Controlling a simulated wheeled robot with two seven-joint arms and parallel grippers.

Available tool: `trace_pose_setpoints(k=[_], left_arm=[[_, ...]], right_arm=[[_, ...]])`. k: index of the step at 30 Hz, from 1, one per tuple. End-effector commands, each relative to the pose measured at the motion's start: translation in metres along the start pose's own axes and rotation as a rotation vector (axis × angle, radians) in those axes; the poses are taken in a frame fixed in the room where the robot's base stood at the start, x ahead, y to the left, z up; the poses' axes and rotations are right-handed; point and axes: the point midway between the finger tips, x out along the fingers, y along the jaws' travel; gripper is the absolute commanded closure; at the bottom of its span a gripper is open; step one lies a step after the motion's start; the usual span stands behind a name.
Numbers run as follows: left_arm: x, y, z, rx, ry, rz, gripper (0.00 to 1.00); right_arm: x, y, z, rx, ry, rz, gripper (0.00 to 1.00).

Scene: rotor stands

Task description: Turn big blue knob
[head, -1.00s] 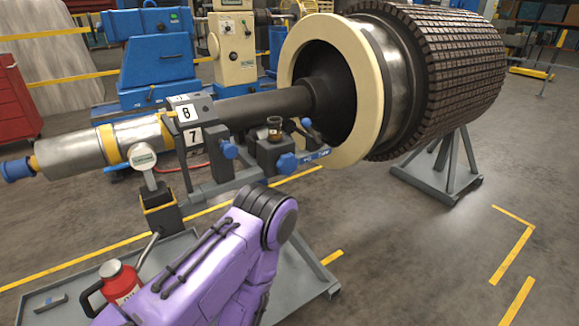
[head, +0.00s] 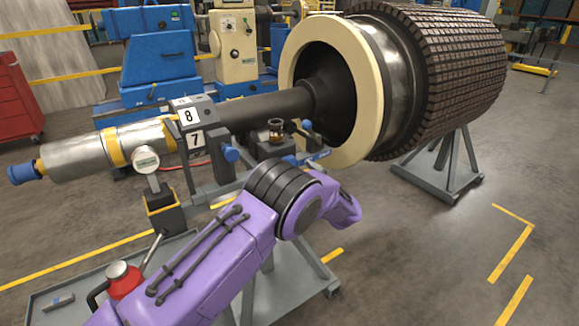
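I cannot tell for sure which is the big one. My purple arm comes in from the lower left, with its black-ringed joint in front of the stand and its bent link reaching right. Neither gripper shows, so no contact with a knob can be seen.
The large rotor (head: 465,60) with its cream ring (head: 372,120) rests on a grey stand (head: 440,175) at the right. A red can (head: 125,280) stands on the grey cart at lower left. The right floor is clear.

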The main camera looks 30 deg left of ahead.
Motion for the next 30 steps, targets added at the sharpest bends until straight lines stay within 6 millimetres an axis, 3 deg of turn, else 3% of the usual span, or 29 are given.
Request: trace_pose_setpoints(k=[6, 17, 18, 22, 23, 30], left_arm=[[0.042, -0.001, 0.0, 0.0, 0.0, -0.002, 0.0], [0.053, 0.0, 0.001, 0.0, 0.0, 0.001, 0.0], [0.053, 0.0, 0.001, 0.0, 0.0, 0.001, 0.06], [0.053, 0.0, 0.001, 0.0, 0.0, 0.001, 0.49], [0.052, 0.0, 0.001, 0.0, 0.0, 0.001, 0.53], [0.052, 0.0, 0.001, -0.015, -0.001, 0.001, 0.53]], right_arm=[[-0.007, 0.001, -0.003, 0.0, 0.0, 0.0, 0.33], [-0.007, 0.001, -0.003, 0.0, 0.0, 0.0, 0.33], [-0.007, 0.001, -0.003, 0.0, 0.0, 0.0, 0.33], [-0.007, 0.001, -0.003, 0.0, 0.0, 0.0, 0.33], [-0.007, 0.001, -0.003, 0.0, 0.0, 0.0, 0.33], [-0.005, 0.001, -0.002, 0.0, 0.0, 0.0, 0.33]])
